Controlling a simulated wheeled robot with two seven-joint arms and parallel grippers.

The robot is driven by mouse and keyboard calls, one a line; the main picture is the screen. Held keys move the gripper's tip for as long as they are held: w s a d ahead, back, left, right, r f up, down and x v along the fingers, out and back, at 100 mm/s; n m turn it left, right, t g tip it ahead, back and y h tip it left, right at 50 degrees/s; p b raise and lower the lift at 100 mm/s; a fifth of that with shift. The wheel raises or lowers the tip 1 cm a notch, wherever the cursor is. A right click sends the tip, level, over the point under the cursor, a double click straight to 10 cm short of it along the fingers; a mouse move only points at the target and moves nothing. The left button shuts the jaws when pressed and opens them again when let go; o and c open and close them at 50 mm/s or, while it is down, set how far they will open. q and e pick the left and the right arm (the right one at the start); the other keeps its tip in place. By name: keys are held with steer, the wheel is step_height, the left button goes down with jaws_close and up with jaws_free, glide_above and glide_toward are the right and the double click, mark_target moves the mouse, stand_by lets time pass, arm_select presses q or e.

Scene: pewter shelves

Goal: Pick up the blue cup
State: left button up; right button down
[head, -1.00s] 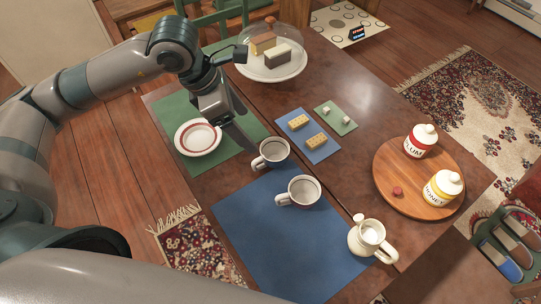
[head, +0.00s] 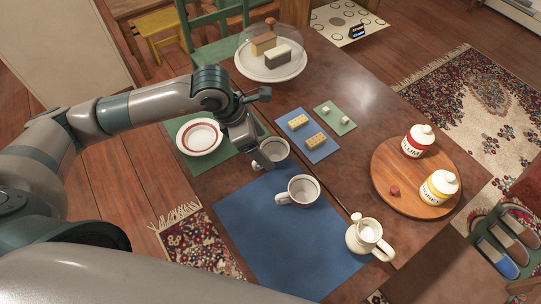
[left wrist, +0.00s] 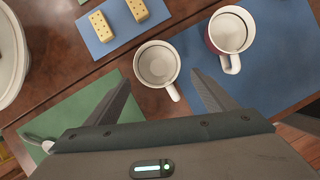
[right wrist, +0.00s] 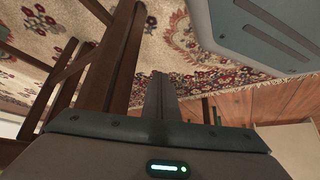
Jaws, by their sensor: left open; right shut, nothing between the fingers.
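The blue cup (head: 277,148) stands upright on the table, partly hidden by my left gripper (head: 262,160) in the head view. In the left wrist view the blue cup (left wrist: 157,62) shows its pale inside and handle, just beyond and between the spread fingertips of my left gripper (left wrist: 160,78). That gripper is open and empty, with no clear contact on the cup. A second cup (head: 298,191) with a dark reddish wall (left wrist: 230,30) stands close by on the blue mat. My right gripper (right wrist: 160,75) is shut and empty, off the table above a rug.
A cream jug (head: 366,238) stands at the blue mat's (head: 285,245) right edge. A wooden round board (head: 385,185) holds two jars. A red-rimmed plate (head: 199,137) lies left of the gripper. A glass-domed cake plate (head: 270,70) stands behind. Small mats with blocks lie beyond the cups.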

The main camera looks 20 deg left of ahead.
mark_target(270, 152)
arm_select(q)
steer(key=shift+d+f, duration=0.1)
steer(key=shift+f, duration=0.1)
steer(key=shift+w+d+f+p, duration=0.2)
steer(key=shift+f+p, duration=0.1)
steer(key=shift+p, duration=0.1)
steer(key=p+x, duration=0.1)
steer(key=x, duration=0.2)
steer(key=shift+w, duration=0.1)
steer(key=shift+w+d+f, duration=0.1)
steer(key=shift+f, duration=0.35)
arm_select(e)
steer(key=shift+s+a+r+t, duration=0.25)
steer(key=shift+a+r+t, duration=0.05)
steer(key=shift+a+r, duration=0.1)
arm_select(q)
steer(key=c, duration=1.2)
